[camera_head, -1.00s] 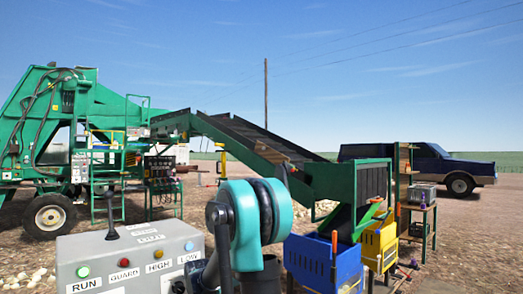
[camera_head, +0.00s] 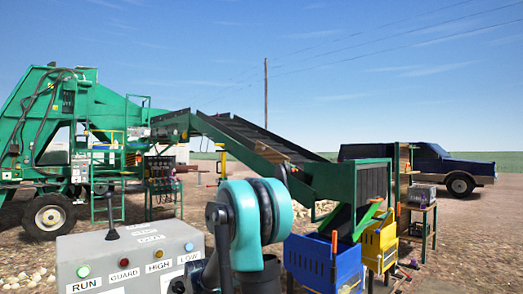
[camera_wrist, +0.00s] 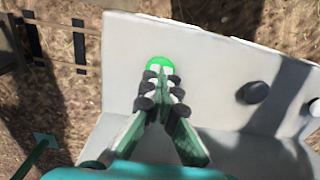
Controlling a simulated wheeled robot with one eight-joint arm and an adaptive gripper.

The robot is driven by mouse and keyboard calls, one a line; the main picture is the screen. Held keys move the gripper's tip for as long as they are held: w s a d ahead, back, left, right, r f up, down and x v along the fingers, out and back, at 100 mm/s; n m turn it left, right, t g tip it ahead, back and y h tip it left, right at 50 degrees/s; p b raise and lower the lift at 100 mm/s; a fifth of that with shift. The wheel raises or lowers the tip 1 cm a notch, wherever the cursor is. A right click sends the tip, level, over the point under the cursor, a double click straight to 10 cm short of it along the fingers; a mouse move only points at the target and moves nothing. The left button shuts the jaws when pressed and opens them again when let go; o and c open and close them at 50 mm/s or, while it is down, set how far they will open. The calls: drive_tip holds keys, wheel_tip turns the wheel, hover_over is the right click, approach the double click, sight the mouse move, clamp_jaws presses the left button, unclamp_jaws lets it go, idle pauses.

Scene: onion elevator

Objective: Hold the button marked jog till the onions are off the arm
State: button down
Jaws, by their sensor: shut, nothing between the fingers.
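The elevator arm (camera_head: 230,137) is a long dark belt between green sides, sloping down to the right. I cannot make out single onions on it at this size. In the wrist view my gripper (camera_wrist: 156,88) is shut and empty, its fingertips over a bright green round button (camera_wrist: 160,64) on a pale grey panel (camera_wrist: 205,55). The fingertips cover the button's lower part; I cannot tell whether they touch or press it. No label reading jog can be read there. My gripper does not show in the head view.
A grey control box (camera_head: 130,258) with lamps marked RUN, GUARD, HIGH and LOW stands at the front left. A dark knob (camera_wrist: 252,92) juts from the panel right of my fingers. A blue bin (camera_head: 310,262) and a yellow bin (camera_head: 372,250) stand below the elevator's lower end.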

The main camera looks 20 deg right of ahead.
idle(0.6)
wheel_tip(320, 180, up, 7)
idle(0.4)
idle(0.8)
drive_tip(key=s+d+f+m+t, duration=0.1)
drive_tip(key=s+f, duration=0.3)
drive_tip(key=s, duration=0.7)
drive_tip(key=s+d+f+m+t, duration=0.2)
drive_tip(key=s+f, duration=0.3)
drive_tip(key=s, duration=0.6)
drive_tip(key=shift+d+m+t, duration=0.3)
drive_tip(key=shift+d+t, duration=0.25)
drive_tip(key=shift+t, duration=0.05)
drive_tip(key=c, duration=2.3)
unclamp_jaws()
